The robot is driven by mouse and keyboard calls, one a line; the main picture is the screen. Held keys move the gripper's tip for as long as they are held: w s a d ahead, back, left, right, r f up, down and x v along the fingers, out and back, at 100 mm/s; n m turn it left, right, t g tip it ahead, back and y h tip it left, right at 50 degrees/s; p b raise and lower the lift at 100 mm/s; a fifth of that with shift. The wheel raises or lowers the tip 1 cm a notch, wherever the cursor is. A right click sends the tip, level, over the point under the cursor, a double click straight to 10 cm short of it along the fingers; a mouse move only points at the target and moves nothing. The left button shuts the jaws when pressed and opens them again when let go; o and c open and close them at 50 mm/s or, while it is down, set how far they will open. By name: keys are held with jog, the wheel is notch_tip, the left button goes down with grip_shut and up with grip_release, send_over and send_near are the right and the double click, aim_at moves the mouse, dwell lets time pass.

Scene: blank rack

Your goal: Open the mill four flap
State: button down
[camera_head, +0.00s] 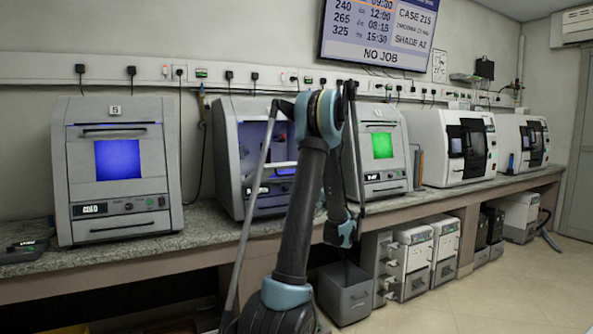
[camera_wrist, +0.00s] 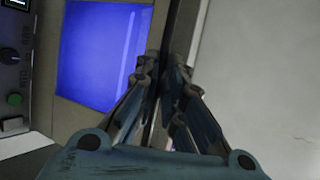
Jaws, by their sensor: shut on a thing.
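Mill four appears to be the grey machine (camera_head: 229,165) right of the one labelled 5; its own label is hidden by my arm. Its front glows blue-purple, and a pale bar, seemingly the edge of the flap (camera_head: 283,164), crosses it, with a lit hollow above. The flap looks partly open, but my arm covers much of it. In the wrist view the flap's blue window (camera_wrist: 103,55) lies left of my gripper (camera_wrist: 160,82). My gripper is shut on the dark flap handle, whose bar runs between the fingertips. In the head view the gripper is hidden behind my arm.
The mill labelled 5 (camera_head: 118,205) stands left, and a green-windowed mill (camera_head: 385,150) close on the right. White machines (camera_head: 455,145) stand farther right on the counter (camera_head: 215,236). Cabinets and a grey bin (camera_head: 345,293) sit below; the floor (camera_head: 480,300) at right is clear.

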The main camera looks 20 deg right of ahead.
jog(key=shift+w+f, duration=0.15)
jog(key=shift+f, duration=0.5)
jog(key=shift+w, duration=0.2)
jog(key=c, duration=2.1)
grip_release()
jog(key=o, duration=0.4)
jog(key=shift+w+f, duration=0.3)
jog(key=shift+w, duration=0.05)
jog(key=shift+o, duration=0.5)
jog(key=shift+w+f, duration=0.4)
jog(key=shift+w, duration=0.1)
jog(key=shift+s+d+r, duration=0.1)
jog(key=shift+s+r, duration=0.4)
jog(key=shift+s, duration=0.15)
jog(key=shift+c, duration=0.5)
jog(key=shift+s, duration=0.1)
jog(key=shift+s, duration=0.1)
